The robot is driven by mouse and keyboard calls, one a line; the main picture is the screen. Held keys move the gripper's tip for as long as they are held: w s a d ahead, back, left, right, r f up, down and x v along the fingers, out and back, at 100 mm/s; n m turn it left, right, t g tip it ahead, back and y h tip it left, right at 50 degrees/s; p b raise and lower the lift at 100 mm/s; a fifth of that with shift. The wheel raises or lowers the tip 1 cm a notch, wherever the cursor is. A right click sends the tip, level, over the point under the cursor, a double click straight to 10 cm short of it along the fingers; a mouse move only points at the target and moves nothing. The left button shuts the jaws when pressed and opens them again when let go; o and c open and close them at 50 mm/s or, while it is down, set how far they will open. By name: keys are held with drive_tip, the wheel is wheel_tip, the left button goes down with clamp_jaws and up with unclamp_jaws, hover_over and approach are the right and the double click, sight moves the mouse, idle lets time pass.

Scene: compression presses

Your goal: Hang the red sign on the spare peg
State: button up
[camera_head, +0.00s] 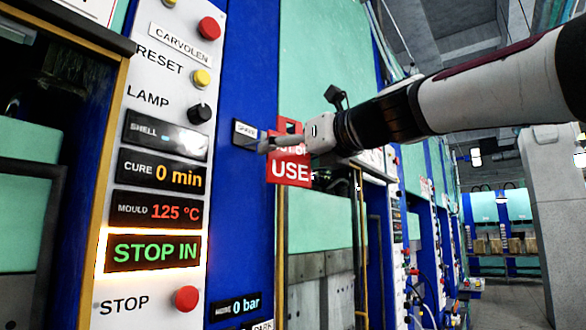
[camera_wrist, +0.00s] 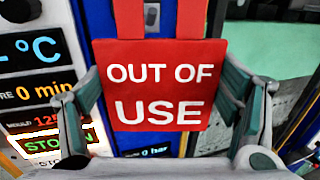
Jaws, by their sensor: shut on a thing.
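The red sign (camera_head: 290,172), reading "OUT OF USE" in the wrist view (camera_wrist: 160,88), is between the fingers of my gripper (camera_head: 268,146). In the wrist view the fingers flank its left and right edges. The sign faces the wrist camera, roughly upright, with an opening between two red straps at its top. A small label plate (camera_head: 245,129), apparently reading "SPARE", is on the blue press column just left of the sign. A small pale metallic piece (camera_wrist: 151,17) shows through the opening; I cannot tell whether it is the peg or whether the sign touches it.
A white control panel (camera_head: 150,165) with buttons and lit displays, including "STOP IN", stands left of the blue column. A yellow vertical rail (camera_head: 280,245) runs below the sign. More presses line the right side, with open floor farther back.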

sight(285, 156)
drive_tip(key=shift+w+a+f, duration=0.2)
drive_tip(key=shift+w+a, duration=0.95)
drive_tip(key=shift+a, duration=0.25)
drive_tip(key=shift+w+a+f, duration=0.25)
drive_tip(key=shift+a+f, duration=0.15)
drive_tip(key=shift+f, duration=0.05)
drive_tip(key=o, duration=1.1)
drive_tip(key=v, duration=1.2)
